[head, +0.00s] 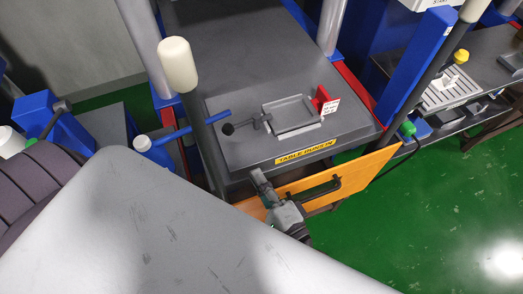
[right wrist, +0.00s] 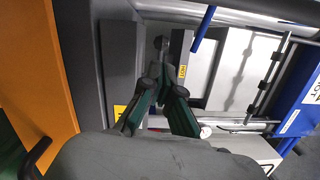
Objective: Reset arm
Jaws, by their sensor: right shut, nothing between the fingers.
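My right gripper (head: 260,178) is in the head view, just in front of the front edge of a dark grey press table (head: 230,70), beside an orange panel (head: 360,172). In the right wrist view its dark green-grey fingers (right wrist: 167,75) are closed together with nothing held between them. My left gripper is not in view.
A black-knobbed lever (head: 228,129) and a metal tray frame (head: 291,116) sit on the table. Green floor (head: 430,220) is open at right.

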